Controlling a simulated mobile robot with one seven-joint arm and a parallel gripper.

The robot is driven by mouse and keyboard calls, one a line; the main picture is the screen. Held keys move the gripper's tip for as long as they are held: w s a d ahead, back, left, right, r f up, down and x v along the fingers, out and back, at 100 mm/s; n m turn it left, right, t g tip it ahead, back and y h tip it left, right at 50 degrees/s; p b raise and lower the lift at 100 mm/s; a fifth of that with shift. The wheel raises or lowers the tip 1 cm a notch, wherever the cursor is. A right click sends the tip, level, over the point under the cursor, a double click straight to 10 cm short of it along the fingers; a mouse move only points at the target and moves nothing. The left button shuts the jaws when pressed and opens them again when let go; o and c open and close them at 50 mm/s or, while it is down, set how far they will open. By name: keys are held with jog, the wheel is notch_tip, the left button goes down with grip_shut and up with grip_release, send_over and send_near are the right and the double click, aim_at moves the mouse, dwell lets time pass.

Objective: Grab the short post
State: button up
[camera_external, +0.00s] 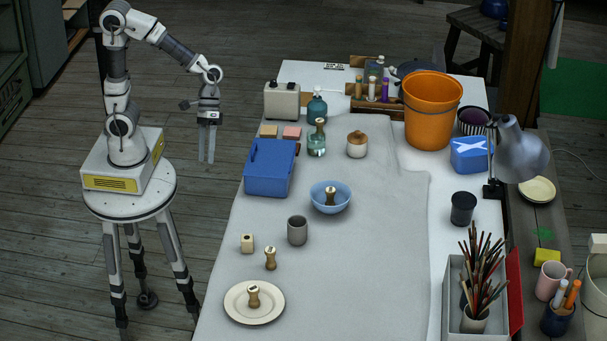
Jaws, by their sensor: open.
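Several short wooden posts with waisted sides show. One post (253,296) stands on a cream plate (235,308) at the front. A second post (270,258) stands on the cloth just behind the plate. A third post (331,196) stands in a blue bowl (343,207), and a fourth post (320,126) sits on top of a glass bottle (316,146). I cannot tell which one the task names. My gripper (207,160) is open and empty, pointing down in the air left of the table, apart from all posts.
A small pale block (247,243) and a grey cup (297,230) stand near the second post. A blue box (270,168) lies on the table's left side. An orange bucket (430,112) stands at the back. The cloth (375,265) right of the cup is clear.

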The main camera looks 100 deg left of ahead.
jog(key=w+d+f+n+h+b, duration=0.2)
jog(key=w+d+f+n+h, duration=0.15)
jog(key=w+f+n, duration=0.35)
jog(key=n+t+h+b, duration=0.2)
jog(key=n+h, duration=0.1)
jog(key=n, duration=0.3)
send_near(247, 236)
jog(key=x, duration=0.3)
jog(key=shift+d, duration=0.3)
jog(key=b+x, duration=0.1)
jog(key=x, duration=0.6)
jog(key=shift+d+f+b, duration=0.15)
jog(key=shift+b, duration=0.15)
grip_shut()
